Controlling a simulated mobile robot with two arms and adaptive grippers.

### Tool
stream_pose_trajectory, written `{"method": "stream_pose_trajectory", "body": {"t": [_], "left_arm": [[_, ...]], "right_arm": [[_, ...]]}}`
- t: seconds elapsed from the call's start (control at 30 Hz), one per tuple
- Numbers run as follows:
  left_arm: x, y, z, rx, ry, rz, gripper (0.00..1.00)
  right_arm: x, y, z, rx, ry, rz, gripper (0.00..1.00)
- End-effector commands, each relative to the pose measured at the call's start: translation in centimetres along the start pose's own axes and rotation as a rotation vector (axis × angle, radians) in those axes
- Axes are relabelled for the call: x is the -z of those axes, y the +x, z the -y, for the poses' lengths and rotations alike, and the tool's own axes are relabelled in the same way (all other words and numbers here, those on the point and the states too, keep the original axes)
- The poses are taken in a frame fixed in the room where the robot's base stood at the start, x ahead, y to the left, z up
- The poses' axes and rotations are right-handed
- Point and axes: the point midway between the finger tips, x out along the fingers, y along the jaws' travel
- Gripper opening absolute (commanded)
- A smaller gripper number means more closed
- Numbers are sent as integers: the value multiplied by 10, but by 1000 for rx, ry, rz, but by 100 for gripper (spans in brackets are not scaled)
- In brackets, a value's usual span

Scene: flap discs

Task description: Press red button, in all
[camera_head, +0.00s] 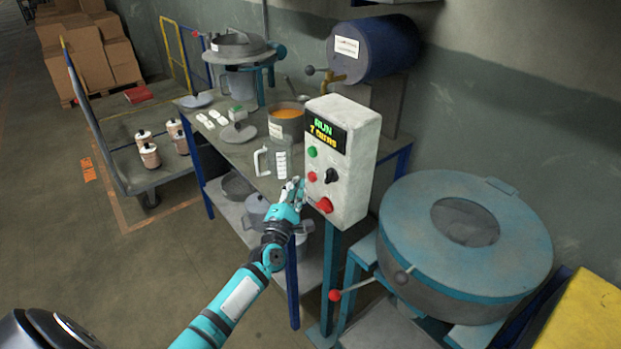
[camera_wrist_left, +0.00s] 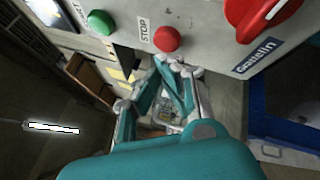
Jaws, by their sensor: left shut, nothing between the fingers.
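A grey control box (camera_head: 350,155) with a lit display reading "RUN" stands at the right of the table. Its front carries a small red button (camera_head: 312,176), a green button (camera_head: 311,152), a black knob (camera_head: 331,175) and a large red knob (camera_head: 325,205). In the left wrist view the red button (camera_wrist_left: 166,39) is beside a "STOP" label, between the green button (camera_wrist_left: 101,22) and the red rotary knob (camera_wrist_left: 255,18). My left gripper (camera_head: 297,187) is shut and empty, close to the panel front. In the wrist view its fingertips (camera_wrist_left: 180,66) appear just below the red button; contact cannot be told.
A table (camera_head: 225,152) behind holds a pot of orange contents (camera_head: 286,122) and white parts. A round blue-lidded machine (camera_head: 465,235) stands right of the box, with a red-tipped lever (camera_head: 335,295). A cart (camera_head: 130,160) stands at left. The floor at lower left is open.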

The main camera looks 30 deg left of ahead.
Motion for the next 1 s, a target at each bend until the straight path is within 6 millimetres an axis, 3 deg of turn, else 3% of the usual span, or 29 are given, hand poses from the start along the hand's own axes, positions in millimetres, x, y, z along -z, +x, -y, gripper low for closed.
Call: {"method": "stream_pose_trajectory", "body": {"t": [1.0], "left_arm": [[-3, 6, 4, 0, -1, 0, 0]], "right_arm": [[0, 4, 0, 1, 0, 0, 40]]}}
